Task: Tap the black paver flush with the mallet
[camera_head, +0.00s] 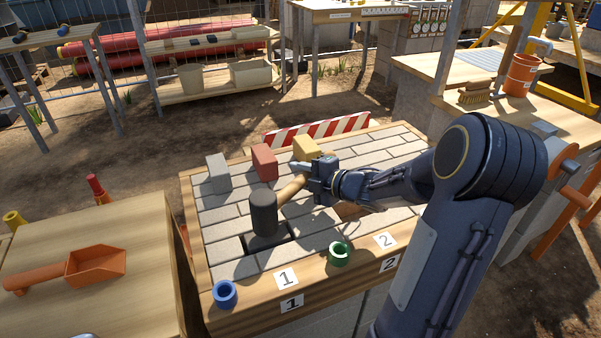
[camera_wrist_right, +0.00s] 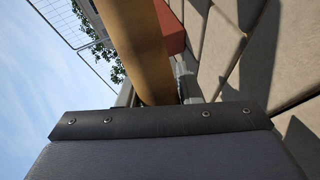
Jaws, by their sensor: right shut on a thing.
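My right gripper (camera_head: 318,182) is shut on the wooden handle of the mallet (camera_head: 263,213) above the paved table. The mallet's dark head hangs at the handle's left end, over the paving behind the label 1. A black patch, which looks like the black paver (camera_head: 282,246), shows just below the head and is partly hidden by it. I cannot tell whether it is flush or whether the head touches it. In the right wrist view the mallet handle (camera_wrist_right: 140,50) runs up from the gripper (camera_wrist_right: 160,110). My left gripper is not in view.
Grey, red (camera_head: 264,161) and yellow (camera_head: 306,148) blocks stand along the table's back. Blue (camera_head: 224,293) and green (camera_head: 339,253) rings sit on the front wooden edge. A brown opening (camera_head: 347,211) lies below my right wrist. An orange scoop (camera_head: 95,265) lies on the left table.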

